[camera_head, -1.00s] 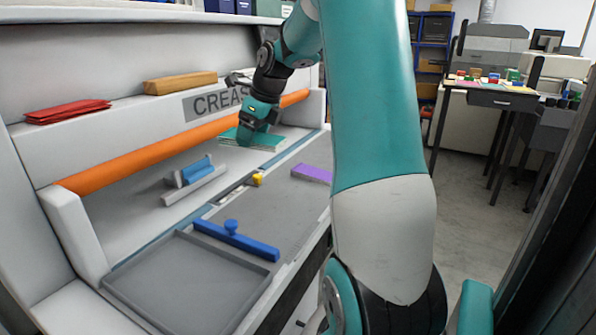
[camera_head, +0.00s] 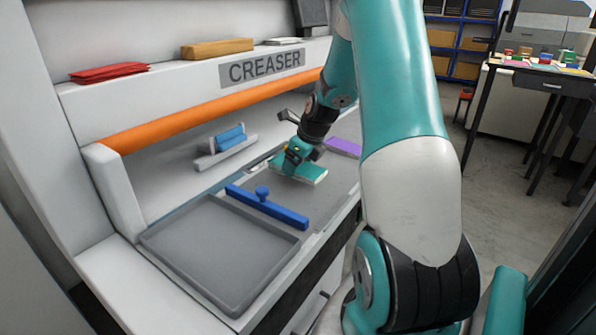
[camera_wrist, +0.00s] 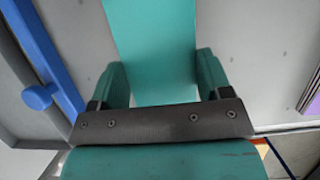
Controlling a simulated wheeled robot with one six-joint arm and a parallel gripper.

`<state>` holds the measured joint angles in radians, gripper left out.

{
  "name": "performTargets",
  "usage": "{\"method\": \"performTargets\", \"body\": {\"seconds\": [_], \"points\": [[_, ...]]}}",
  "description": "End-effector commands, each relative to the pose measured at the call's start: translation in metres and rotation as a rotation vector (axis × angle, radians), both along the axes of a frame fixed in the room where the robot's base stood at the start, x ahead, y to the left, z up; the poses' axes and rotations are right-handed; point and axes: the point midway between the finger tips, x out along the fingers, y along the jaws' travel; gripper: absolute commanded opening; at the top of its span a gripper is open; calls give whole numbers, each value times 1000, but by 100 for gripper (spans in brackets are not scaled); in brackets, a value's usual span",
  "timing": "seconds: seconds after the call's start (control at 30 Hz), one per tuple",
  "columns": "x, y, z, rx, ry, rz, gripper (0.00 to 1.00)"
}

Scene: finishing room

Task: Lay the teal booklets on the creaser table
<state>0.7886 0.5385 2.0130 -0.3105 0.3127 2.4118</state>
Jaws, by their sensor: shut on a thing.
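A teal booklet (camera_head: 312,174) is between the fingers of my gripper (camera_head: 294,160), over the grey creaser table (camera_head: 322,198). In the wrist view the teal booklet (camera_wrist: 150,40) runs away from my gripper (camera_wrist: 163,80), with a finger at each side. The gripper is shut on it. I cannot tell whether the booklet touches the table or hangs just above it. My gripper hides part of it, and I make out no other teal booklet.
A blue bar with a knob (camera_head: 265,205) lies left of the booklet, beside an empty grey tray (camera_head: 160,238). A purple booklet (camera_head: 344,147) lies to the right. An orange bar (camera_head: 200,122) crosses the creaser. Red booklets (camera_head: 108,73) lie on its top ledge.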

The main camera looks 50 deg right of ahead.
Motion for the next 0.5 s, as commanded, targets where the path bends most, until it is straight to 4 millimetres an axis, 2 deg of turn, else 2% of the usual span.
{"method": "performTargets", "body": {"seconds": [0.03, 0.17, 0.5], "points": [[0, 0, -10, 3, 3, 0, 45], [0, 0, -24, 2, 2, 0, 45], [0, 0, -28, 0, 0, 0, 45]]}}
